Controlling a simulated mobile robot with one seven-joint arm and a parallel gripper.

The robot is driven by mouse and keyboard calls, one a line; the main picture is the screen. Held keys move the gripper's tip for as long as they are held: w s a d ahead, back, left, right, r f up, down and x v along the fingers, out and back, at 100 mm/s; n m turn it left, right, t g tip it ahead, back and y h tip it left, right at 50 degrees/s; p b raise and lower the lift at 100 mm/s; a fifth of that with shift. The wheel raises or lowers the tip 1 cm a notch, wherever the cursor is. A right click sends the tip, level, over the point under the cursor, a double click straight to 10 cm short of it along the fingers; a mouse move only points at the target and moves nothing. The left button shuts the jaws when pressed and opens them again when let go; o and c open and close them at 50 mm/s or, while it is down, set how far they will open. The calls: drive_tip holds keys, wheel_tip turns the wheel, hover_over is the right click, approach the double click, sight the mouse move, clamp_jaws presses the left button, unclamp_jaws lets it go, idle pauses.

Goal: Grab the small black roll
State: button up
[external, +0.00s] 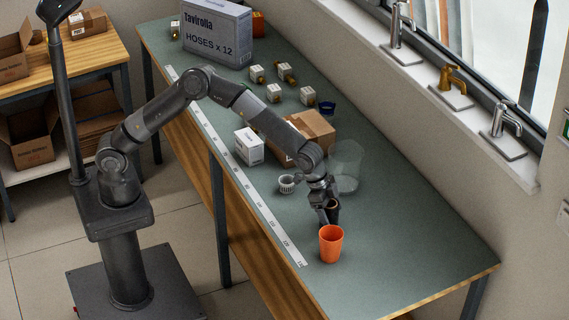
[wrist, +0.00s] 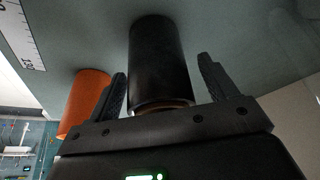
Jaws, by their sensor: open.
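The small black roll (wrist: 160,62) stands on the bench between my gripper's two fingers in the wrist view. In the external view the black roll (external: 333,212) shows partly behind my gripper (external: 327,207). My gripper (wrist: 163,88) is open, with one finger on each side of the roll. A gap shows between the roll and the right finger; the left finger is closer to it. A brownish rim shows at the roll's near end. I cannot tell whether either finger touches it.
An orange cup (external: 331,243) stands close beside the roll, also left in the wrist view (wrist: 88,98). A clear container (external: 346,166), a white ribbed part (external: 288,184) and a cardboard box (external: 311,134) are nearby. A ruler strip (external: 240,163) runs along the bench edge. The bench's right end is clear.

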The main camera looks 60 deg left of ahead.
drive_tip(key=shift+w+d+f, duration=0.1)
drive_tip(key=shift+f, duration=0.3)
drive_tip(key=c, duration=1.1)
drive_tip(key=shift+r, duration=0.1)
drive_tip(key=shift+c, duration=0.2)
